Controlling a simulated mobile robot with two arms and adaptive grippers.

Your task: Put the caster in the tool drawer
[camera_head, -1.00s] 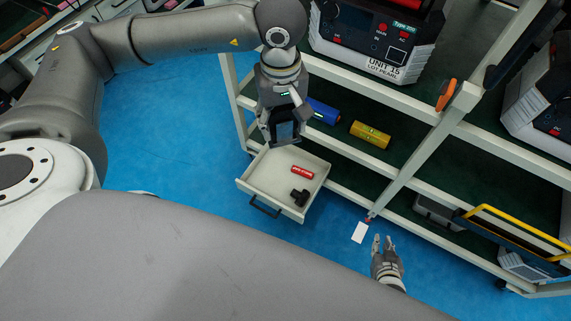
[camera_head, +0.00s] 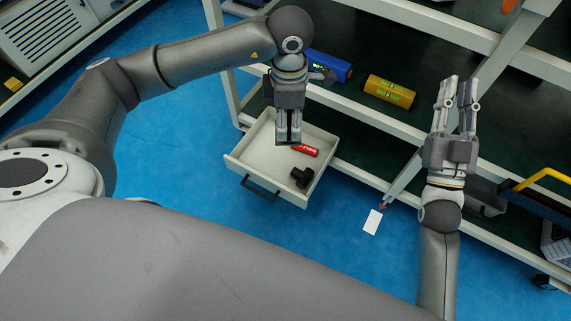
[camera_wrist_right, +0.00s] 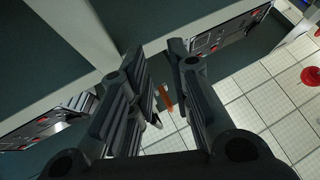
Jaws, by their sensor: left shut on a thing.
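The tool drawer (camera_head: 240,160), a shallow cream tray with a dark handle, is pulled out from the rack in the head view. A black blocky part (camera_head: 301,177), perhaps the caster, lies in it near the front right. My left gripper (camera_head: 288,141) points down over the drawer's inside, its fingers close together on something I cannot make out. Its tips are right beside the left end of a red cylinder (camera_head: 308,150). My right gripper (camera_head: 457,95) is open and empty in front of the rack; its spread fingers also show in the right wrist view (camera_wrist_right: 165,75).
A blue cylinder (camera_head: 329,66) and a yellow cylinder (camera_head: 389,91) lie on the rack shelf behind the drawer. A white card (camera_head: 372,221) lies on the clear blue floor.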

